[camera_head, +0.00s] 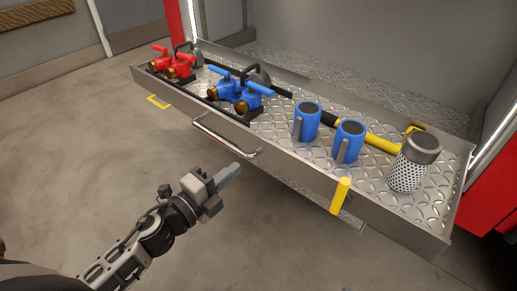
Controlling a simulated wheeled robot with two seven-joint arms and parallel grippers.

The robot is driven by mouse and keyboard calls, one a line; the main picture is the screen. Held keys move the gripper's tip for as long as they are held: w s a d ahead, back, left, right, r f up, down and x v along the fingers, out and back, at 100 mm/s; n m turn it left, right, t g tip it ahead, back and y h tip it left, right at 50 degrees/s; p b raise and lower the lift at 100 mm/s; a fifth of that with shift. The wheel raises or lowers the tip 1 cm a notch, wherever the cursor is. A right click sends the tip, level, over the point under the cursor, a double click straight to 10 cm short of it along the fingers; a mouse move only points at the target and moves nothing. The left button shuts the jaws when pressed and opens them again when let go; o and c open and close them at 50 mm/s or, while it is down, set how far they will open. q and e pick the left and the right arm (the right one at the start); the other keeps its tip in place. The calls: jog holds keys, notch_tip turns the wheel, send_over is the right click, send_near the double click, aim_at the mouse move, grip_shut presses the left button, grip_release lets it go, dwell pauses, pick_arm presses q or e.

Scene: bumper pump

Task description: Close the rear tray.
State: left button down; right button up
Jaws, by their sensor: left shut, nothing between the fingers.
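The rear tray (288,172) is a long metal drawer with a diamond-plate floor, and it stands pulled out from the red vehicle body. A silver bar handle (228,138) is on the left half of its front face. A yellow upright grip (341,195) is on the right half of that face. My left gripper (232,172) is shut and empty, in front of the tray face and just below the bar handle in the picture. I cannot tell whether it touches the tray. My right gripper is not in view.
The tray holds red valves (175,62), blue valves (240,90), two blue cylinders (307,122), a yellow-and-black tool (375,138) and a perforated metal strainer (413,163). The vehicle compartment behind is largely empty. Grey floor (90,150) in front is clear.

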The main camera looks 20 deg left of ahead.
aim_at(266, 142)
pick_arm(q)
jog(key=x, duration=0.9)
jog(key=shift+w, duration=0.35)
jog(key=shift+w, duration=0.1)
